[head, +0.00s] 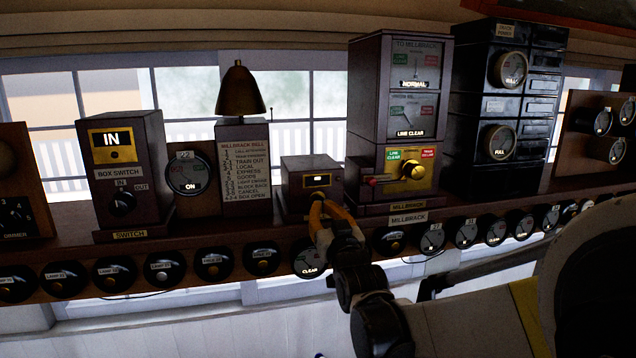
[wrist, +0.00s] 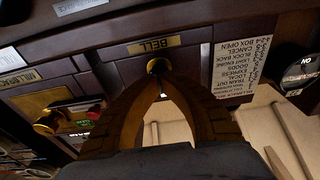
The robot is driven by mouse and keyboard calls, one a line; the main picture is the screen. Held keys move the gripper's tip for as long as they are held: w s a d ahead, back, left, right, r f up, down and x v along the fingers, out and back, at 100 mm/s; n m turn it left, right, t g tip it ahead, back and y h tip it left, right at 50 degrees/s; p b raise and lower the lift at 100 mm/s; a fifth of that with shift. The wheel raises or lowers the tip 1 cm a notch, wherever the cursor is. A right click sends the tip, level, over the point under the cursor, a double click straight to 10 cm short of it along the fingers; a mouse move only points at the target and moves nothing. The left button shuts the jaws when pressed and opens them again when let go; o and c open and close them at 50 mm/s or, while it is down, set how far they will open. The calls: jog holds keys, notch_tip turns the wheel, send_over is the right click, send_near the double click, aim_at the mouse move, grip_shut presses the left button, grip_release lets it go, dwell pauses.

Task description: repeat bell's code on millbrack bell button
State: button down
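The Millbrack bell button box (head: 296,183) is a small dark wooden box on the shelf in the head view, with a small lit white window on its front. In the wrist view the fingertips (wrist: 158,82) meet right at the button; touching or pressing cannot be told. Nothing shows held. The brass bell (head: 240,92) stands above the Millbrack bell code card (head: 244,165).
The block instrument (head: 398,110) stands close right of the button box, with a brass knob (head: 413,171) and a red-tipped handle. The box switch (head: 124,168) is at left. Several round dials line the shelf front below. Free room lies in front of the shelf.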

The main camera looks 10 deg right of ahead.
jog(key=shift+w, duration=0.2)
jog(key=shift+s, duration=0.25)
dwell(0.9)
jog(key=s, duration=0.5)
dwell(0.3)
